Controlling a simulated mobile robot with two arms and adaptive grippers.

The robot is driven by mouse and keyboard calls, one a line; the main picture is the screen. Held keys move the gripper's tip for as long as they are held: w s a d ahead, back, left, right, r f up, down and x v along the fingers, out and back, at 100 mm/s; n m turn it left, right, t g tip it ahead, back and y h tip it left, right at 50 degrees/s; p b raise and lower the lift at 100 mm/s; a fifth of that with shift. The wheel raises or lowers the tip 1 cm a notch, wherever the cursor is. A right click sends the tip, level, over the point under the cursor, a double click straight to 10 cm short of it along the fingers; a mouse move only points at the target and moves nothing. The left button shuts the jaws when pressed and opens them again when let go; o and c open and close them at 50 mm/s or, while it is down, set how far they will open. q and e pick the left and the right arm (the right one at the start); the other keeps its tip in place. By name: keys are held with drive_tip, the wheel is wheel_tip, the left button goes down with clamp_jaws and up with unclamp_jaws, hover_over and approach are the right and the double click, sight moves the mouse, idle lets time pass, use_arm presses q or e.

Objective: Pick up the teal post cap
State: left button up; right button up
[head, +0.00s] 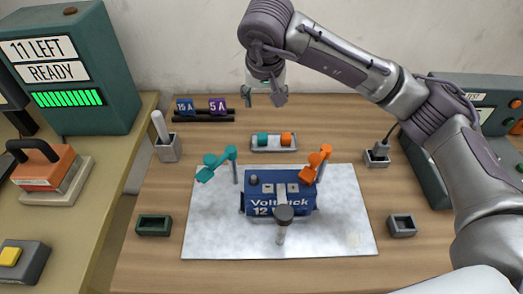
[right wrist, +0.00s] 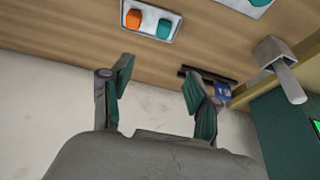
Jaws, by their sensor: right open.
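The teal post cap (head: 262,139) sits at the left in a small pale tray at the back of the table, beside an orange cap (head: 287,139). In the right wrist view the teal cap (right wrist: 164,28) shows near the top, right of the orange cap (right wrist: 133,19). My right gripper (head: 265,101) hangs above the back of the table, behind the tray and apart from it. Its teal-padded fingers are spread and empty, as the right wrist view (right wrist: 158,85) also shows. My left gripper is not in view.
A blue battery (head: 280,192) with a teal clamp (head: 219,162) and an orange clamp (head: 318,162) stands on a pale mat (head: 215,235). A rack (head: 203,117) holds 15 A and 5 A fuses. Grey holders (head: 168,149) and (head: 376,155) flank the tray.

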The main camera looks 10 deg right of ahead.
wheel_tip(320, 180, down, 4)
drive_tip(key=b, duration=0.2)
drive_tip(key=p, duration=0.1)
hover_over(263, 136)
drive_tip(key=s, duration=0.2)
drive_tip(key=f, duration=0.7)
drive_tip(key=shift+s+a+f, duration=0.15)
drive_tip(key=shift+a+f, duration=0.05)
drive_tip(key=shift+f, duration=0.2)
drive_tip(key=p+x, duration=0.1)
drive_tip(key=x, duration=0.4)
drive_tip(key=shift+a, duration=0.1)
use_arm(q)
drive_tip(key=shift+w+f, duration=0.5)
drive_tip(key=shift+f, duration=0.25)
use_arm(e)
drive_tip(key=c, duration=0.9)
